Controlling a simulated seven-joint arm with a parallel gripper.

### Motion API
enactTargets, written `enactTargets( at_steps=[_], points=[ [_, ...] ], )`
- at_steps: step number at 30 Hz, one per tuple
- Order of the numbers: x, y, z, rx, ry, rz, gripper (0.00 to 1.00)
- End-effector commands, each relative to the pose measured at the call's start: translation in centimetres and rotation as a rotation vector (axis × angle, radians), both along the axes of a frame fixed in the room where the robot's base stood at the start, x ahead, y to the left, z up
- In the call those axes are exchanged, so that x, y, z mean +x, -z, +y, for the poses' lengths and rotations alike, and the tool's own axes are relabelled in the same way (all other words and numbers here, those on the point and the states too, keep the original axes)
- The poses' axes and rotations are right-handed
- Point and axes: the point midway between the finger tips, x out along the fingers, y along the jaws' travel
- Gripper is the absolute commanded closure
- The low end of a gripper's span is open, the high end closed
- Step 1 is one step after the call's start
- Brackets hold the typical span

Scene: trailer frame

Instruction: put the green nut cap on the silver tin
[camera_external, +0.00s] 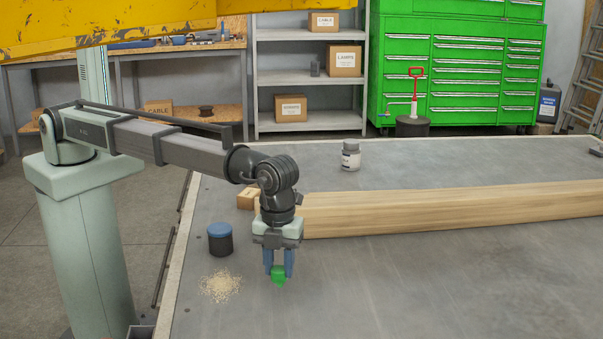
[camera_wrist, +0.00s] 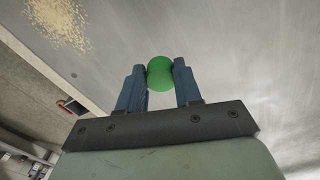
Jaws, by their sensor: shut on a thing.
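My gripper (camera_external: 279,266) points down over the grey deck (camera_external: 400,280), its blue fingers shut on the green nut cap (camera_external: 278,276). In the wrist view the round green cap (camera_wrist: 160,75) sits between the two fingertips of my gripper (camera_wrist: 160,68). I cannot tell whether the cap touches the deck or hangs just above it. A small silver tin (camera_external: 350,157) with a pale label stands upright farther back on the deck, beyond the wooden beam and to the right of my gripper. The tin does not show in the wrist view.
A long wooden beam (camera_external: 440,208) lies between my gripper and the tin. A dark tin with a blue lid (camera_external: 219,238) stands to the left, near a pile of sawdust (camera_external: 220,286). The front right deck is clear.

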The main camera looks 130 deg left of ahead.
Motion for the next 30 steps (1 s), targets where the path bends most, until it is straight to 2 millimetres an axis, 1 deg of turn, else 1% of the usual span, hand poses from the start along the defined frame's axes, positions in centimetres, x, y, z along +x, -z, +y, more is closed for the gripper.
enactTargets(
  at_steps=[2, 4, 5, 8, 11, 12, 17, 18, 20, 21, 23, 24, 29, 30],
  points=[
    [0.0, -0.1, 0.2, 0.000, -0.002, 0.000, 0.94],
    [0.0, -0.1, 0.8, 0.000, -0.009, 0.000, 0.94],
    [0.0, -0.1, 1.3, 0.000, -0.015, 0.000, 0.94],
    [-0.2, -0.1, 3.7, 0.000, -0.041, 0.000, 0.94],
    [-0.4, -0.1, 7.2, 0.000, -0.081, 0.000, 0.94],
    [-0.6, -0.2, 8.9, 0.000, -0.100, 0.000, 0.94],
    [-1.6, -0.6, 15.4, 0.000, -0.175, 0.000, 0.94],
    [-1.9, -0.7, 17.1, 0.000, -0.194, 0.000, 0.94],
    [-2.4, -0.9, 19.6, -0.001, -0.222, 0.000, 0.94],
    [-2.7, -1.0, 21.1, -0.001, -0.240, 0.000, 0.94],
    [-3.3, -1.3, 23.6, -0.001, -0.268, 0.000, 0.94],
    [-3.8, -1.4, 25.2, -0.001, -0.288, 0.000, 0.94],
    [-5.7, -2.0, 31.6, -0.001, -0.362, 0.000, 0.94],
    [-6.3, -2.1, 33.2, -0.001, -0.381, 0.000, 0.94]
  ],
)
